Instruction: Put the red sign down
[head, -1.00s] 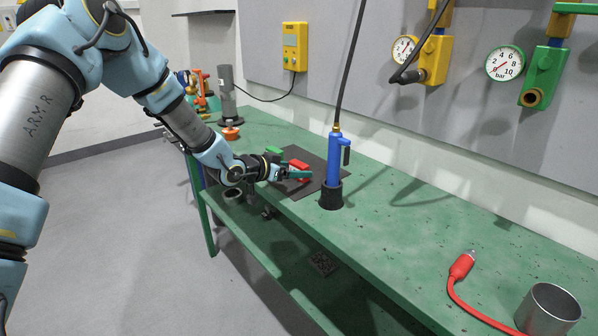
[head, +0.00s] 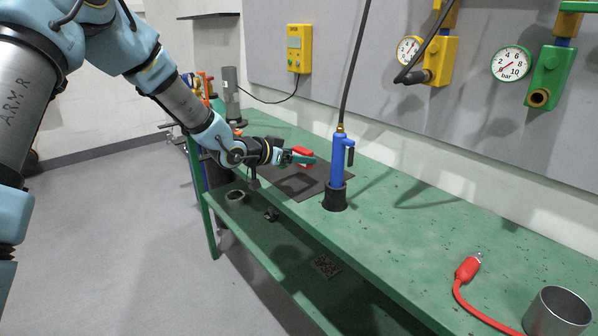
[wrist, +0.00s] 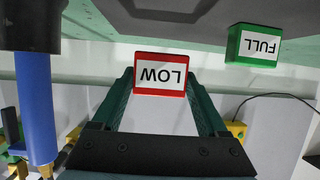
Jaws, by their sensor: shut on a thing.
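The red sign (head: 303,151) is held between the teal fingers of my gripper (head: 301,157), raised above the dark mat (head: 312,186) on the green bench. A dark shadow lies on the mat below. In the wrist view, which is upside down, the red sign (wrist: 160,74) has a white face reading "LOW" and sits between both fingertips. A green sign reading "FULL" (wrist: 253,45) shows apart from it, to the right in that view. In the head view the green sign is hidden behind my gripper.
A blue tool (head: 338,165) with a hose stands in a black holder (head: 335,198) just right of the mat. A red cable (head: 466,275) and a metal cup (head: 556,312) are at the near right. The bench (head: 420,220) between is clear.

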